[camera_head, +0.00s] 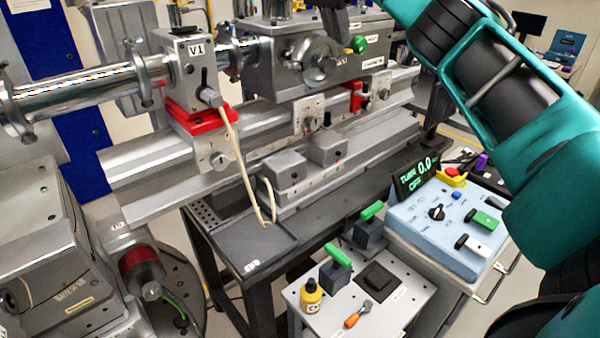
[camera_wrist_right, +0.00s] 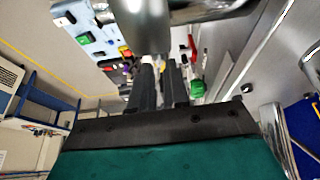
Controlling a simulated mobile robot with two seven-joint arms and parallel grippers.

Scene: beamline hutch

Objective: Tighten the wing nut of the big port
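The big port is a round metal flange (camera_head: 320,62) on the front of the grey chamber (camera_head: 272,72) in the head view. A green knob (camera_head: 360,44) with a small yellowish part sits just right of it. I cannot make out the wing nut for certain. My right gripper (camera_head: 334,18) shows dark at the top edge, above the flange and apart from it. In the right wrist view its two dark fingers (camera_wrist_right: 160,66) stand apart with a narrow gap, with nothing clearly held. The green knob (camera_wrist_right: 198,88) shows beside them, and a large metal cylinder fills the top.
A steel beam pipe (camera_head: 85,88) and a valve block marked V1 (camera_head: 188,68) are at left. A pale blue control box (camera_head: 450,222) and a white cart top (camera_head: 385,310) with small tools lie at lower right. My right arm crosses the upper right.

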